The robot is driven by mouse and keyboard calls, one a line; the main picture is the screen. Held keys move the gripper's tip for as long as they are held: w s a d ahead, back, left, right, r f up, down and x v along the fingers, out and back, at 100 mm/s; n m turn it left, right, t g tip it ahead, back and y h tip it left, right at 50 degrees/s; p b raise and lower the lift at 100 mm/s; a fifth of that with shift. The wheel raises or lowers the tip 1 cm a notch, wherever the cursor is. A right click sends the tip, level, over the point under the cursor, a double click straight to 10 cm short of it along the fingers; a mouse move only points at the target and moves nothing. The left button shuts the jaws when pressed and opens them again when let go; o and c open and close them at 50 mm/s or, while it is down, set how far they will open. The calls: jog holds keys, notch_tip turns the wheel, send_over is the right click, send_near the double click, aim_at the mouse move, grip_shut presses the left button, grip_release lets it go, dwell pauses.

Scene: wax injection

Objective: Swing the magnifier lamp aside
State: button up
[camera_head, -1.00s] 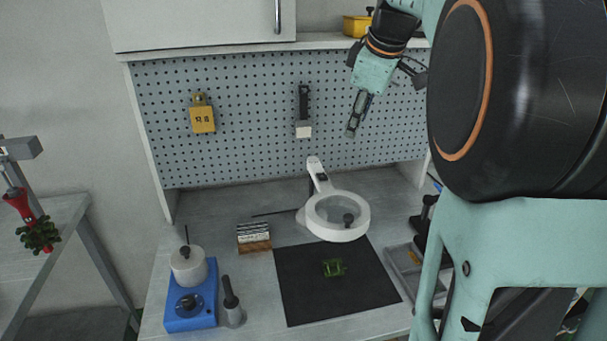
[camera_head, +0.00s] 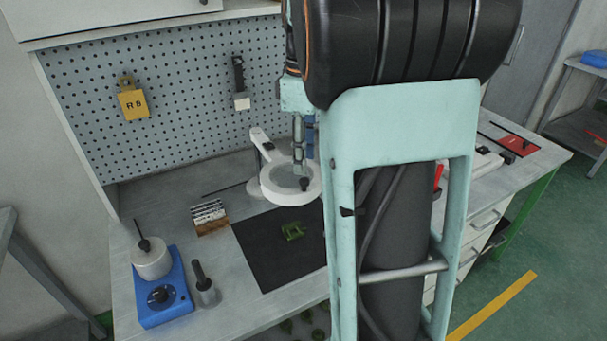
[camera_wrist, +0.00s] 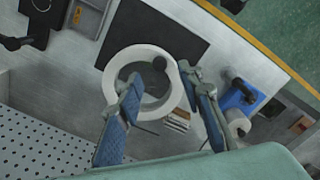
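The magnifier lamp has a white ring head (camera_head: 268,186) on a short white arm (camera_head: 262,141), over the back edge of the black mat. My gripper (camera_head: 303,165) hangs fingers-down over the right part of the ring, near the knob, partly hidden by my arm. In the wrist view my gripper (camera_wrist: 160,80) is open, its fingers wide apart with nothing held. I cannot tell whether a finger touches the ring.
The black mat (camera_head: 262,262) holds a green piece (camera_head: 293,230). A card block (camera_head: 209,217), a blue-based pot (camera_head: 163,290) and a dark-handled tool (camera_head: 203,284) stand to the left. The pegboard (camera_head: 180,100) rises behind. Bare bench lies left of the lamp.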

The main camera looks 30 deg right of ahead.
aim_at(304, 180)
notch_tip(304, 180, down, 5)
jog(key=shift+f, duration=0.2)
grip_shut()
dwell(0.3)
